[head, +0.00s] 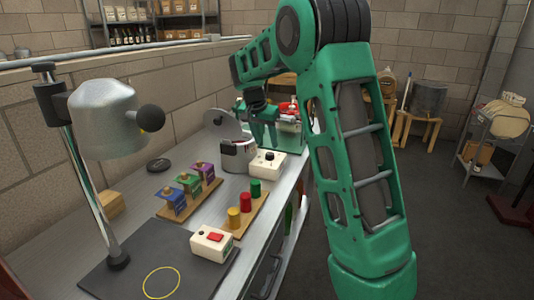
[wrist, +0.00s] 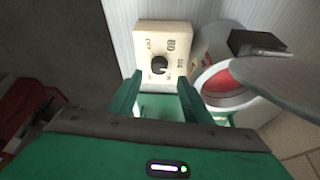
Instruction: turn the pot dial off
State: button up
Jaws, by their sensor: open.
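The pot dial is a small dark round knob (wrist: 159,65) on the face of a cream box (wrist: 150,38) with dark lettering; the setting is too small to read surely. In the head view the box (head: 268,170) stands on the bench beside a metal pot (head: 238,160). The pot (wrist: 203,52) is at the right in the wrist view, red inside, with its grey lid (wrist: 285,82) raised. My gripper (wrist: 159,82) is open and empty, its two fingers pointing at the box either side of the dial. In the head view my gripper (head: 264,136) is above and behind the box.
Nearer on the bench are a board of coloured padlock-like blocks (head: 188,190), a board of coloured cylinders (head: 246,203), a box with a red switch (head: 212,243) and a lamp (head: 105,120). A green-framed machine (head: 288,133) stands beyond the dial box.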

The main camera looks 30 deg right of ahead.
aim_at(269, 154)
jog(key=shift+x, duration=3.15)
jog(key=c, duration=1)
